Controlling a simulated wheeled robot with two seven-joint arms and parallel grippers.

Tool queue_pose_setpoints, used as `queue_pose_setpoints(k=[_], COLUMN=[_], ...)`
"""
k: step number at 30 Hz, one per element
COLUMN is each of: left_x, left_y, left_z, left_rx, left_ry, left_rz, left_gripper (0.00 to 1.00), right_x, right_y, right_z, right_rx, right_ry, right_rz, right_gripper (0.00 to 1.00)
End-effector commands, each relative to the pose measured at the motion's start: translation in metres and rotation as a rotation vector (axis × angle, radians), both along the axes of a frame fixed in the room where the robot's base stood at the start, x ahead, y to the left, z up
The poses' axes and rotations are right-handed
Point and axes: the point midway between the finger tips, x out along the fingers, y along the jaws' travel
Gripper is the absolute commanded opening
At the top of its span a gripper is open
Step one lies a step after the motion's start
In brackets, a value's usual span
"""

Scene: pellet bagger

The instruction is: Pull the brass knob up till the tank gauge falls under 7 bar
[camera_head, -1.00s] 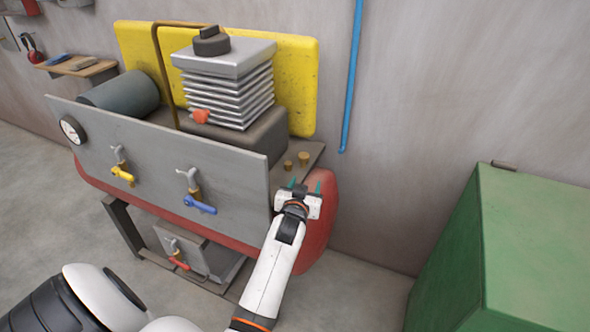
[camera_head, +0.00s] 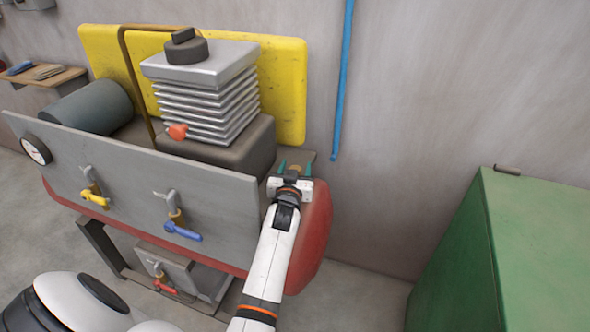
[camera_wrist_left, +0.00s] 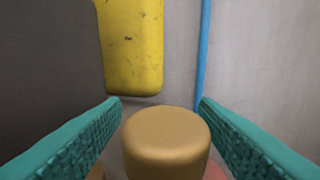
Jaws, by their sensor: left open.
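The brass knob (camera_wrist_left: 166,140) has a rounded top and fills the lower middle of the left wrist view. My left gripper (camera_head: 295,168) is open, its teal fingers on either side of the knob, with gaps showing. The fingers also show in the wrist view (camera_wrist_left: 160,110). In the head view the gripper mostly hides the knob at the right end of the machine. The tank gauge (camera_head: 36,150) is a white dial at the panel's left end, its reading too small to tell. The red tank (camera_head: 316,225) lies under the panel. My right gripper is not in view.
The grey panel (camera_head: 130,160) carries a yellow-handled tap (camera_head: 94,195) and a blue-handled tap (camera_head: 183,231). A finned compressor block (camera_head: 208,95) stands behind it. A green cabinet (camera_head: 535,245) stands at right, with open floor between it and the tank.

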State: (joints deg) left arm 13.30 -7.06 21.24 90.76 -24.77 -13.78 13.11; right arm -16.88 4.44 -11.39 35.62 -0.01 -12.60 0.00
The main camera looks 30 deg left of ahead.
Motion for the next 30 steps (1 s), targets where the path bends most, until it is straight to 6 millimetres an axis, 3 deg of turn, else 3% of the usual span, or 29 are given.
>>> queue_pose_setpoints(k=[4,9,18,30], left_x=[0.000,0.000,0.000,0.000], left_y=[-0.001,-0.001,-0.001,-0.001], left_z=[-0.001,0.000,0.000,0.011], left_rx=[0.000,0.000,0.000,-0.001], left_ry=[0.001,0.001,0.001,0.001], left_rz=[0.000,0.001,0.001,0.001], left_gripper=[0.55,0.55,0.09,0.08], right_x=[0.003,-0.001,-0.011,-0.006], right_y=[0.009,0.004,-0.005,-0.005], right_z=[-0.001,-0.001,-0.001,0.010], right_rx=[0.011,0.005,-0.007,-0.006], right_ry=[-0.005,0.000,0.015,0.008], right_rz=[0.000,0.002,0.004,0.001], right_gripper=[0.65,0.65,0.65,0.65])
